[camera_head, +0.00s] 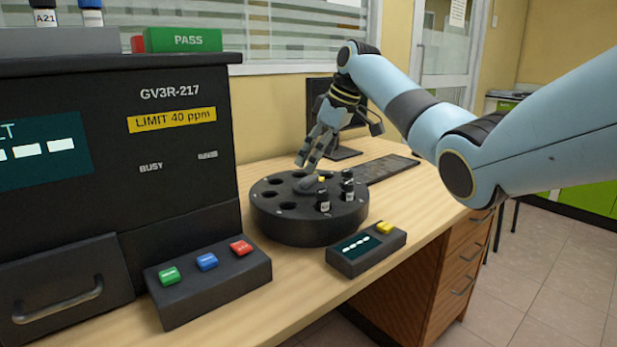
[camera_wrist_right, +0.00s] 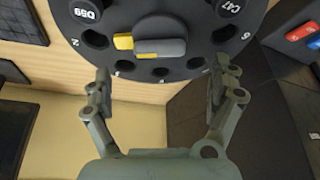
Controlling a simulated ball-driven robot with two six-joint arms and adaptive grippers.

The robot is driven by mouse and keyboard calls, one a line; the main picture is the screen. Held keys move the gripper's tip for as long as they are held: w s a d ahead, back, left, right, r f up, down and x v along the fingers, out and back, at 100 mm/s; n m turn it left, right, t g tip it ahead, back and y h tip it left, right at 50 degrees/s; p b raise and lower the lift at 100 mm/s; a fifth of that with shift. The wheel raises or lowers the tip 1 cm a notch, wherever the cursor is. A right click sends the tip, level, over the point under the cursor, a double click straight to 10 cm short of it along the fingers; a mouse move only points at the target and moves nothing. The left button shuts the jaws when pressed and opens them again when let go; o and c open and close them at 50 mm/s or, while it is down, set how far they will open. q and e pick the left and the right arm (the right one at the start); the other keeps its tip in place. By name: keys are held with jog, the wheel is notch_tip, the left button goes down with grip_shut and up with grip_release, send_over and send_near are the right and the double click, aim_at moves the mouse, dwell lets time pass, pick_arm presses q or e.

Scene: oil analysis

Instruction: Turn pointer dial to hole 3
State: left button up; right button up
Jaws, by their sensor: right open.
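The pointer dial (camera_wrist_right: 160,47) is a grey knob with a yellow tip (camera_wrist_right: 123,42) at the centre of the round black carousel (camera_head: 290,225). In the right wrist view the tip points left, toward a hole (camera_wrist_right: 95,39) whose mark looks like a sideways 2. Several empty holes curve below the dial; their numbers are too small to read surely. My right gripper (camera_wrist_right: 162,80) is open, its fingers apart below the knob in that view and not around it. My left gripper is not in view.
Two dark capped vials (camera_head: 323,201) (camera_head: 347,186) stand in the carousel's near right. A small display box (camera_head: 365,250) with a yellow button sits in front. A button panel (camera_head: 208,280) and large analyser (camera_head: 175,185) are at left. A keyboard (camera_head: 390,168) lies behind.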

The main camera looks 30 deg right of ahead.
aim_at(310, 176)
jog(key=b+x, duration=0.1)
jog(key=x, duration=0.3)
jog(key=shift+w+f, duration=0.1)
jog(key=shift+f, duration=0.15)
jog(key=shift+w+a+f, duration=0.1)
jog(key=shift+w+f, duration=0.05)
jog(key=shift+f, duration=0.25)
jog(key=c, duration=1.2)
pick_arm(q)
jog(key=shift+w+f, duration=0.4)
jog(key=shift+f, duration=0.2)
